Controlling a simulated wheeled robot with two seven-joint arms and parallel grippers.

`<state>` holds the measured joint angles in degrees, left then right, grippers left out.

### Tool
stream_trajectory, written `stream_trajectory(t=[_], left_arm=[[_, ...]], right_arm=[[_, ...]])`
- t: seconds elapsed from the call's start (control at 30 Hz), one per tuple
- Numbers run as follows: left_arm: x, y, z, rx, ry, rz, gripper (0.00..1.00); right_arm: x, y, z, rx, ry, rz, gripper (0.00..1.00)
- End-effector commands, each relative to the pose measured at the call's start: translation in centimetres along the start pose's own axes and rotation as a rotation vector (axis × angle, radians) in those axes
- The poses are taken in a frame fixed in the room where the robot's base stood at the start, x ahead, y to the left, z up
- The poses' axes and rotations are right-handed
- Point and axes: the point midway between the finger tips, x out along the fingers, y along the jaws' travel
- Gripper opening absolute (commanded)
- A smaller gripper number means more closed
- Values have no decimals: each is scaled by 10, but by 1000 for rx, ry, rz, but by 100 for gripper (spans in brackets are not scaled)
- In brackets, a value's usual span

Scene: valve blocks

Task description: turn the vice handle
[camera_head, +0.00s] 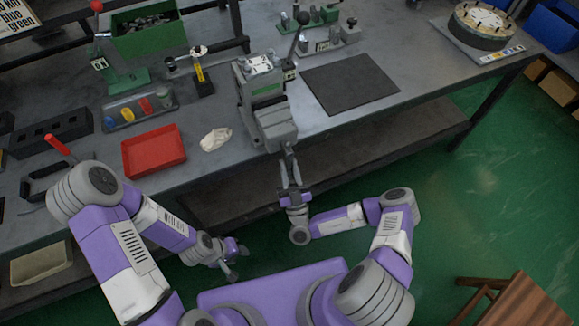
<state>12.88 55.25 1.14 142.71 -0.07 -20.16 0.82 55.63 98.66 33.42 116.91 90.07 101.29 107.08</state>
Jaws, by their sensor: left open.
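A grey vice (265,105) is mounted at the front edge of the workbench, near the middle of the head view. My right gripper (288,158) reaches up from below to the front of the vice, where the handle is largely hidden. Its fingers look very close to the vice's front end, but I cannot tell whether they touch or hold the handle. My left gripper (238,263) is open and empty, low in front of the bench and well away from the vice.
A red tray (154,151) and a crumpled pale cloth (215,139) lie left of the vice. A dark mat (349,84) lies right of it. A green bin (150,38) stands farther back. Green floor is open at right, with a wooden stool (520,305) in the corner.

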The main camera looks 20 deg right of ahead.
Motion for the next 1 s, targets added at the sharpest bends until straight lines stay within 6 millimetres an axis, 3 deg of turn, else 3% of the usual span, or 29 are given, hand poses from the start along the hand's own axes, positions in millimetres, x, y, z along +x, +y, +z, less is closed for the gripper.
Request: stream_trajectory(t=[0.07,0.37,0.8,1.0], left_arm=[[0,0,0,0,0,0,43],[0,0,0,0,0,0,43],[-2,1,0,0,0,0,43],[-2,1,0,0,0,0,43]], right_arm=[[0,0,0,0,0,0,38],[-2,1,0,-2,-1,2,38],[-64,0,1,-2,-3,1,38],[-76,0,0,-1,-1,1,38]])
